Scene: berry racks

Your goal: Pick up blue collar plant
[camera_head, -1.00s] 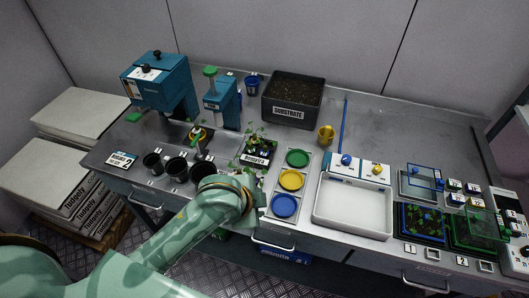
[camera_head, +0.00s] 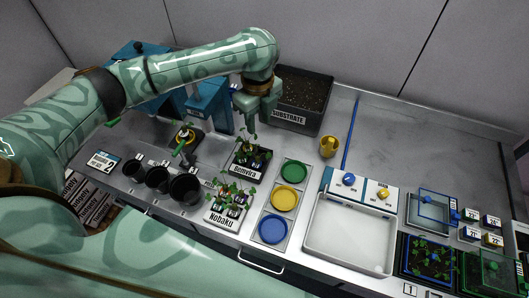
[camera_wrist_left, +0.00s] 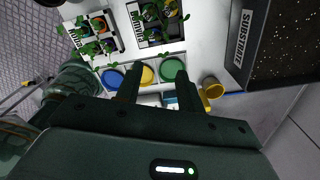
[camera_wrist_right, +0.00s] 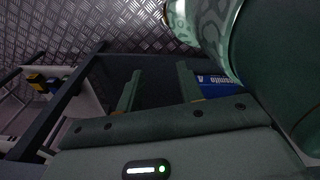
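Several small leafy plants stand in two black-and-white trays, the tray labelled Nobaku (camera_head: 221,218) and the tray behind it, apparently labelled Domvira (camera_head: 244,172). In the left wrist view, the trays show at the upper left, with small blue, orange and yellow parts among the leaves. A blue collar seems to show in the Nobaku tray (camera_wrist_left: 91,36), but leaves partly cover it. My left gripper (camera_head: 252,116) is above the bench behind the Domvira tray. Its fingers (camera_wrist_left: 158,88) are apart and empty. My right gripper (camera_wrist_right: 160,85) is open and empty, low near the metal floor.
The substrate box (camera_head: 322,118) stands close right of the left gripper, with a yellow cup (camera_head: 328,147) in front. Green, yellow and blue discs (camera_head: 273,229) lie right of the plants. Black pots (camera_head: 185,189) stand left. A white tray (camera_head: 310,238) lies right.

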